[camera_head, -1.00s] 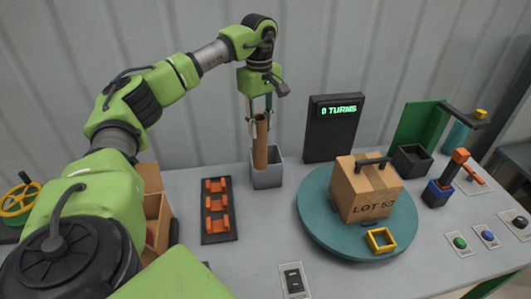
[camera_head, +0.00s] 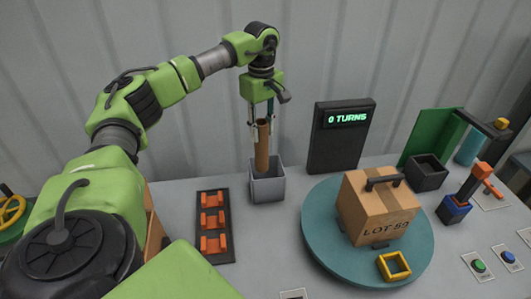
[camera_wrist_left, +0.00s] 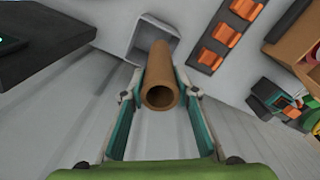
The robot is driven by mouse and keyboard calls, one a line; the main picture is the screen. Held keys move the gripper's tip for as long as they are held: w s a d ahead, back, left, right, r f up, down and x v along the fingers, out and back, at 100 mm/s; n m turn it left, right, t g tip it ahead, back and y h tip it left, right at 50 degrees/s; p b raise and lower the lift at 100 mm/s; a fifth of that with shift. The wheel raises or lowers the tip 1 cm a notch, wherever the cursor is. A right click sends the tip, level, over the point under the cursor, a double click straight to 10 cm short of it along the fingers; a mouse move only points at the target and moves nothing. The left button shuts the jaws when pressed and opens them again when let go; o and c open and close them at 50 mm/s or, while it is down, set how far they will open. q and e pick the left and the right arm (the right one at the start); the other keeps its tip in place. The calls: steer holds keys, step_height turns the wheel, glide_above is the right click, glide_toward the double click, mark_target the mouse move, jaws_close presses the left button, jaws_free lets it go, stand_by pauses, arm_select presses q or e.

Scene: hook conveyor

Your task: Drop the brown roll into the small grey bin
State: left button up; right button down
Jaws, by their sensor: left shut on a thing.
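The brown roll (camera_head: 262,148) is an upright hollow tube in the head view. My left gripper (camera_head: 262,125) is shut on its upper part from above. The roll's lower end is at the mouth of the small grey bin (camera_head: 267,188), and the bin's front wall hides the tip. In the left wrist view the roll (camera_wrist_left: 160,80) stands between the two teal fingers of my left gripper (camera_wrist_left: 161,88), with the grey bin (camera_wrist_left: 140,38) beyond its far end. I cannot tell how deep the roll sits in the bin. My right gripper does not show.
A rack with orange holders (camera_head: 213,222) stands left of the bin. A teal turntable (camera_head: 420,255) with a cardboard box (camera_head: 378,208) and a yellow square ring (camera_head: 394,266) is to the right. A dark display (camera_head: 340,150) reading "0 TURNS" stands behind.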

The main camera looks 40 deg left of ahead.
mark_target(262, 122)
arm_select(q)
steer(key=shift+f, duration=0.8)
steer(key=shift+w+a+f+b, duration=0.15)
steer(key=shift+f+b, duration=0.15)
steer(key=shift+f, duration=0.2)
steer(key=shift+w+a+f+b, duration=0.1)
steer(key=shift+f+b, duration=0.15)
steer(key=shift+f, duration=0.2)
step_height(262, 122, down, 4)
steer(key=b, duration=0.4)
steer(key=shift+s+d+f, duration=0.1)
steer(key=shift+s+d, duration=0.05)
steer(key=shift+f+b, duration=0.55)
steer(key=shift+f, duration=0.1)
steer(key=shift+r, duration=0.1)
steer(key=o, duration=1.3)
step_height(262, 122, up, 12)
